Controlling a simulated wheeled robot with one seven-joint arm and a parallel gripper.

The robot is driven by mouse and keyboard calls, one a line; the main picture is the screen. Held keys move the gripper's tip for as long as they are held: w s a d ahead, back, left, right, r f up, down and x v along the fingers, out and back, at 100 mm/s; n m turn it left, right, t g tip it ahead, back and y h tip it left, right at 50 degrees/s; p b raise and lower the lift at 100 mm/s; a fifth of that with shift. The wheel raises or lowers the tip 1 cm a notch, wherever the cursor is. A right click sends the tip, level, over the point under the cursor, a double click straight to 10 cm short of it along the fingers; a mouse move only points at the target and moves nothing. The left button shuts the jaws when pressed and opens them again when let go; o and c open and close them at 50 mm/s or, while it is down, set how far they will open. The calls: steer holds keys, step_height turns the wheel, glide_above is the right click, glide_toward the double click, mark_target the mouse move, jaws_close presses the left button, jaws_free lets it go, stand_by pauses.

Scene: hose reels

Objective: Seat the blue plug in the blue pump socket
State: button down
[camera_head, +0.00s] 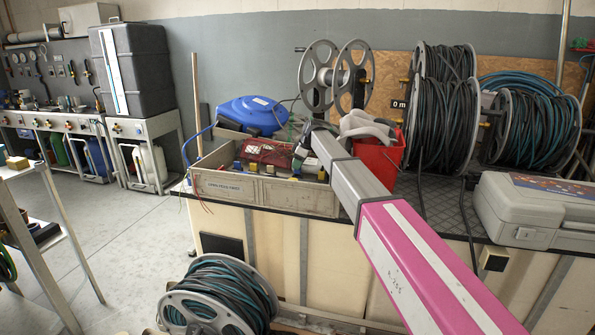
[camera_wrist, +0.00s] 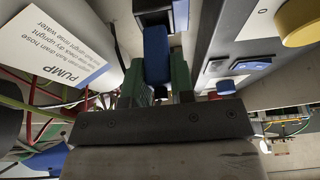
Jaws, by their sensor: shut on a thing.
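My gripper (camera_wrist: 158,80) has dark green fingers, shut on a blue plug (camera_wrist: 156,54) that stands up between them in the wrist view. In the head view my gripper (camera_head: 299,155) is low over the right part of the long grey box (camera_head: 225,188) on the bench; the plug cannot be made out there. In the wrist view a white card marked PUMP (camera_wrist: 65,48) is left of the plug. To the right, a grey panel carries a blue rectangular part (camera_wrist: 251,66) and a smaller blue part (camera_wrist: 226,87). I cannot tell which is the pump socket. The plug is apart from both.
A red bucket (camera_head: 380,160) stands right of the gripper, behind my arm. A red pack (camera_head: 268,151) and a blue reel (camera_head: 252,114) are left and behind. A yellow round part (camera_wrist: 300,22) sits at the wrist view's upper right. A grey case (camera_head: 530,210) is on the right.

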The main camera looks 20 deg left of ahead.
mark_target(296, 173)
steer(key=shift+f, duration=1.45)
steer(key=c, duration=1)
jaws_free()
steer(key=shift+f, duration=0.1)
steer(key=v, duration=1.2)
